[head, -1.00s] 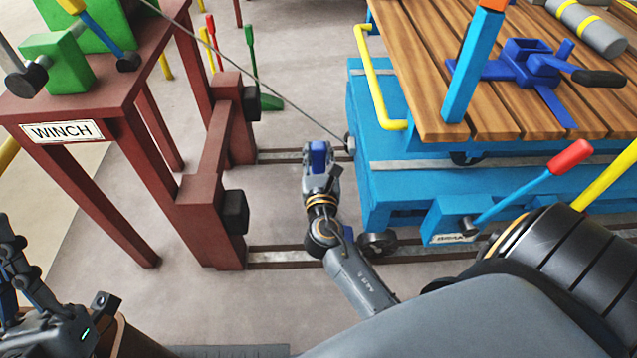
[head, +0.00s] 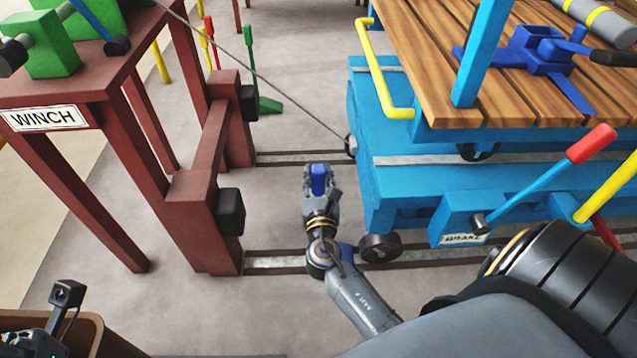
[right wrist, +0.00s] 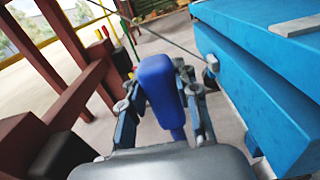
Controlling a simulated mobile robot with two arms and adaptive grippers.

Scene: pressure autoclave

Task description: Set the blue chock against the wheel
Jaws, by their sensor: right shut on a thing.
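My right gripper (head: 318,180) is shut on the upright handle of the blue chock, whose blue top (head: 318,176) shows between the fingers. In the right wrist view the blue handle (right wrist: 158,82) stands between the fingers (right wrist: 165,112), with a thinner shaft below. Behind my right forearm a blue piece, apparently the chock's wedge (head: 347,256), shows low by the rail, just left of the dark cart wheel (head: 380,248). My arm hides much of it, and I cannot tell whether it touches the wheel.
The blue cart (head: 420,185) with its wooden deck stands right of my gripper. Its brake lever (head: 545,175) has a red grip. The dark red winch frame (head: 205,185) with black buffers is left. A cable (head: 270,85) crosses above the rails. A green chock (head: 265,103) stands behind.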

